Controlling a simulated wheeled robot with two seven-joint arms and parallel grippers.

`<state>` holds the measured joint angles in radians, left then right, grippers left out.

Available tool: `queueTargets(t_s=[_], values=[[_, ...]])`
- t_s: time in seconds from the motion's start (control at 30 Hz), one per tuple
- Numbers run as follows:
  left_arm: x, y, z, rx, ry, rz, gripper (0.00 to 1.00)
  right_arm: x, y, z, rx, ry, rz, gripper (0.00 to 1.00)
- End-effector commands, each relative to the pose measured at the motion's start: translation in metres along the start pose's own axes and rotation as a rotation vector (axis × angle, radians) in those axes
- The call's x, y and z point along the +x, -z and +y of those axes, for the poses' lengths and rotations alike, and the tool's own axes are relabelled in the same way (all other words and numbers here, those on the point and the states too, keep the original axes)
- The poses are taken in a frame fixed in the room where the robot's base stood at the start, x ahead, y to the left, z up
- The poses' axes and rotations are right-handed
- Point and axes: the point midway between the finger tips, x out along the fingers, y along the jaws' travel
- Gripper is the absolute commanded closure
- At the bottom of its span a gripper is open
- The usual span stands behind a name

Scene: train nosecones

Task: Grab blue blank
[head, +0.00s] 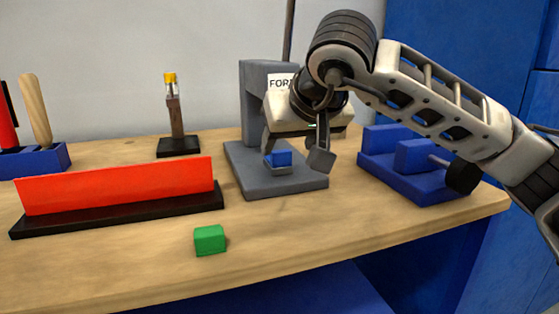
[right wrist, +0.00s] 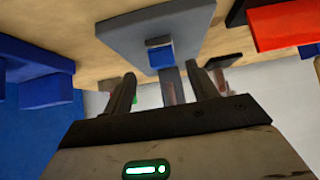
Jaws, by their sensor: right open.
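The blue blank (head: 279,158) is a small blue block in a small grey seat on the base of the grey press labelled "FOR…" (head: 253,100). It also shows in the right wrist view (right wrist: 160,56), just beyond and between the fingertips. My right gripper (head: 296,150) is open and empty, in front of the press column, with its fingers near the blank. The gripper's open fingers show in the right wrist view (right wrist: 161,72). The gripper hides part of the press and its label. My left gripper is not in view.
A green block (head: 209,240) lies near the table's front edge. A red bar on a black base (head: 120,185) is at the left. A blue vise-like fixture (head: 412,170) stands at the right. A small stand (head: 177,145) and a blue tool holder (head: 35,160) are behind. The front table is mostly clear.

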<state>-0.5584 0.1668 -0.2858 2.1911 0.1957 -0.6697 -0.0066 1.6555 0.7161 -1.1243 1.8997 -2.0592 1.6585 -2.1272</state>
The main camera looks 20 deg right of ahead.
Motion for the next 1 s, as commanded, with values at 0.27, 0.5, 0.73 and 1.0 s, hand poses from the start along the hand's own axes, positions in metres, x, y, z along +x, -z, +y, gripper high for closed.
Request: queueTargets(t_s=[0.27,0.5,0.73,1.0], values=[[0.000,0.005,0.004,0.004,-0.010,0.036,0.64,0.035,-0.001,-0.004,0.000,0.001,-0.002,0.42],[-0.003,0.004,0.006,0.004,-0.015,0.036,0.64,0.035,-0.001,-0.004,-0.001,0.001,-0.001,0.58],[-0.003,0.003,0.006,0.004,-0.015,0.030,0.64,0.034,-0.001,-0.004,0.000,0.001,0.000,0.90],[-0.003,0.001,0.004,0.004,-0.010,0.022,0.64,0.032,0.002,-0.003,0.000,0.001,0.000,0.90]])
